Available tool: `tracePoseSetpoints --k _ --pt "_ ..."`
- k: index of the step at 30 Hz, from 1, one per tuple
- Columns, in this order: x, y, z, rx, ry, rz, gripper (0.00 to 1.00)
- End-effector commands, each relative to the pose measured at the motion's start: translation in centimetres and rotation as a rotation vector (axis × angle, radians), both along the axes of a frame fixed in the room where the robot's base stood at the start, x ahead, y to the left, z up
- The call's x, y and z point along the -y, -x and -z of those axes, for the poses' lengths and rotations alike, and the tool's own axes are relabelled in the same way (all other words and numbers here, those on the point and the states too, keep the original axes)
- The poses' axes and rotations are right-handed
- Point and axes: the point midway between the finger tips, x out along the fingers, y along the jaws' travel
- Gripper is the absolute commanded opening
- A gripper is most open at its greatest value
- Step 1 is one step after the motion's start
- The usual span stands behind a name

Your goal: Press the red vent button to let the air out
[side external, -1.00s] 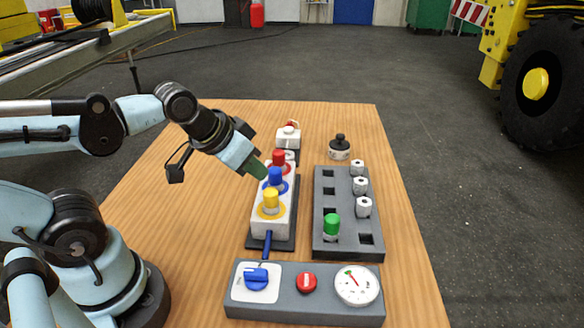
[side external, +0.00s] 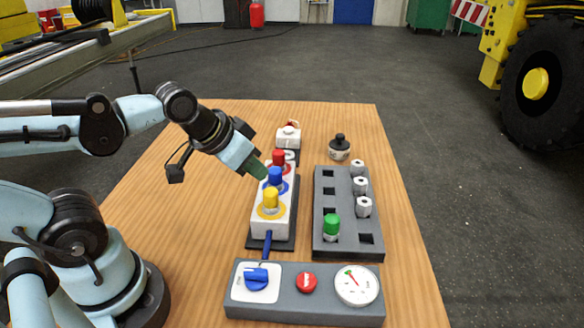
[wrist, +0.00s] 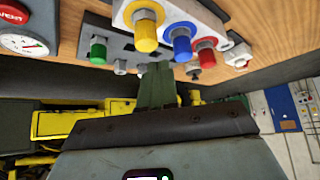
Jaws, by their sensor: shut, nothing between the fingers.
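The red vent button (side external: 306,282) is a round cap on the grey front panel (side external: 215,296), between a blue lever knob (side external: 257,279) and a white gauge (side external: 356,285). In the wrist view the red button (wrist: 12,14) shows partly at the top left corner, cut by the edge, with the gauge (wrist: 24,44) below it. My gripper (side external: 263,173) is shut and empty. Its green fingers (wrist: 158,85) are together, close to the blue plug (side external: 275,178) and red plug (side external: 279,160) on the white block, well behind the vent button. Whether they touch a plug is unclear.
The white block (side external: 262,228) bears yellow, blue and red plugs. A grey slotted rack (side external: 347,249) holds a green plug (side external: 332,226) and several white fittings. A white box (side external: 288,138) and a black-topped piece (side external: 339,148) stand behind. Table space right of the rack is free.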

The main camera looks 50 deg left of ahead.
Motion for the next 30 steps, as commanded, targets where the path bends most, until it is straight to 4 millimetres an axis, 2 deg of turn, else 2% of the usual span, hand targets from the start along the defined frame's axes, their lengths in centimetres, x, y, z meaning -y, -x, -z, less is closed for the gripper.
tracePoseSetpoints --k 9,13,17,24,27,30 --pt "0.0 0.0 0.0 0.000 0.002 0.001 0.00" --pt "1.3 0.0 0.1 -0.011 0.038 0.033 0.00" --pt "4.7 0.3 0.1 -0.039 0.137 0.123 0.00" --pt "12.4 2.0 -0.9 -0.097 0.372 0.343 0.00" --pt "14.7 2.8 -1.5 -0.112 0.446 0.415 0.00" --pt "16.1 3.3 -2.0 -0.120 0.495 0.460 0.00"
